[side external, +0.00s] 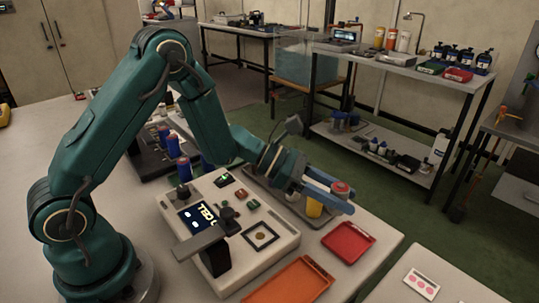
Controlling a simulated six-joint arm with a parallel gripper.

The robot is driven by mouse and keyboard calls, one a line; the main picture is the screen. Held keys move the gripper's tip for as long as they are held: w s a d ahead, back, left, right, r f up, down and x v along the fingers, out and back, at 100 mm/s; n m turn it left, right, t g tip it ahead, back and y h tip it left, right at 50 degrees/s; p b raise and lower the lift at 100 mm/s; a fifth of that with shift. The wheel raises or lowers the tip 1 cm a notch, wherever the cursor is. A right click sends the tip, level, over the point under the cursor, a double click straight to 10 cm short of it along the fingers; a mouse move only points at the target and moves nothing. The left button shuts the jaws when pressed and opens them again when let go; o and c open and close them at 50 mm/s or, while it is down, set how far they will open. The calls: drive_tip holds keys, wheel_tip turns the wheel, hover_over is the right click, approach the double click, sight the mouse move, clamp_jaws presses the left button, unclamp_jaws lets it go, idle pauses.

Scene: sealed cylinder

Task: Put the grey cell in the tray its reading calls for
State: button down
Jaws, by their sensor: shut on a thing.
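My gripper (338,196) has blue fingers and is shut around a small cylinder with a reddish top (341,187). The near finger hides most of its body, so I cannot tell its colour surely; it may be the grey cell. A yellow cylinder (314,208) shows just below the near finger. A grey tray (291,213) lies under my wrist, partly hidden. A red tray (348,242) lies to the right, nearer the camera, and an orange tray (290,283) lies at the front edge. Both look empty.
A dark rack (150,163) with several blue, red-topped cells (184,169) stands left of the tester. A black post with a grey plate (200,243) rises at the tester's front. A card with pink dots (421,284) lies at the right. Shelves stand behind.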

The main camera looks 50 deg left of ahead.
sight(348, 243)
drive_tip(key=d, duration=0.1)
drive_tip(key=d+f, duration=0.2)
drive_tip(key=shift+w+d+f, duration=0.2)
drive_tip(key=shift+d+f, duration=0.05)
drive_tip(key=shift+d, duration=0.1)
drive_tip(key=shift+f, duration=1.85)
drive_tip(key=shift+f, duration=0.15)
drive_tip(key=shift+c, duration=2.3)
unclamp_jaws()
drive_tip(key=shift+s+a+r, duration=0.1)
drive_tip(key=shift+a+r, duration=0.15)
drive_tip(key=v, duration=1.1)
drive_tip(key=shift+s+a, duration=0.15)
drive_tip(key=shift+s, duration=0.05)
